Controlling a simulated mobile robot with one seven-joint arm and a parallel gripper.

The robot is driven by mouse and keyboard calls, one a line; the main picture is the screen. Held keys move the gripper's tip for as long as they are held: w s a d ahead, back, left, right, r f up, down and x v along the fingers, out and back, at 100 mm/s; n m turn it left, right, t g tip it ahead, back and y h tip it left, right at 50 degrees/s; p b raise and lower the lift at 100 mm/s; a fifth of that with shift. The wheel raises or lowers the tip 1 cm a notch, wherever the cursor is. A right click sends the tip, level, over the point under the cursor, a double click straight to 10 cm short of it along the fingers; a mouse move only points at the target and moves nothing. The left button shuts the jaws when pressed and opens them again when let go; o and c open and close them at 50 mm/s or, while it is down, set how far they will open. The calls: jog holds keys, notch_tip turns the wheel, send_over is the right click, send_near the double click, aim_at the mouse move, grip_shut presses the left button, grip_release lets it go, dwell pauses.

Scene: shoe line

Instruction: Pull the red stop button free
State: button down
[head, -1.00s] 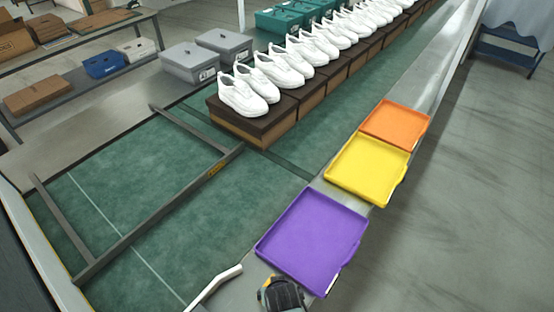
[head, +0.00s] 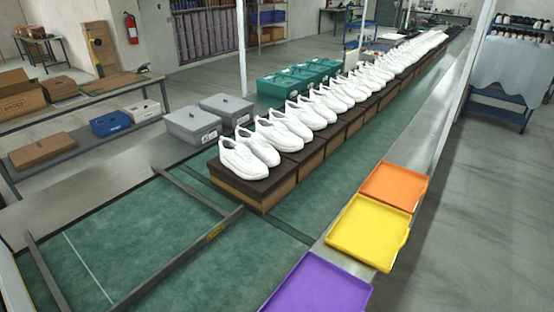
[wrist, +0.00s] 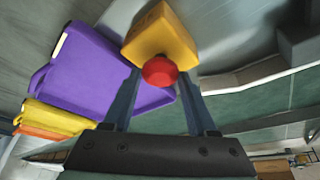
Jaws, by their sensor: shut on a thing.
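The red stop button (wrist: 160,71) shows in the wrist view, a round red knob on the face of a yellow box (wrist: 160,32). My gripper (wrist: 159,76) reaches up from the bottom of the wrist view, with one dark finger on each side of the button. It is shut on the red button, which sits at the fingertips. The button appears still against the yellow box; whether there is a gap behind it I cannot tell. Neither the button nor my gripper shows in the head view.
Purple (head: 318,288), yellow (head: 368,232) and orange (head: 394,186) trays lie along the line's right edge. White shoes (head: 249,151) stand on boxes along the green belt (head: 130,235). A dark frame (head: 180,262) lies across the belt.

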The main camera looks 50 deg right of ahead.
jog(key=shift+r+p, duration=0.8)
jog(key=shift+r, duration=0.1)
jog(key=shift+w+f, duration=0.1)
jog(key=shift+c, duration=0.9)
grip_release()
jog(key=v, duration=1.3)
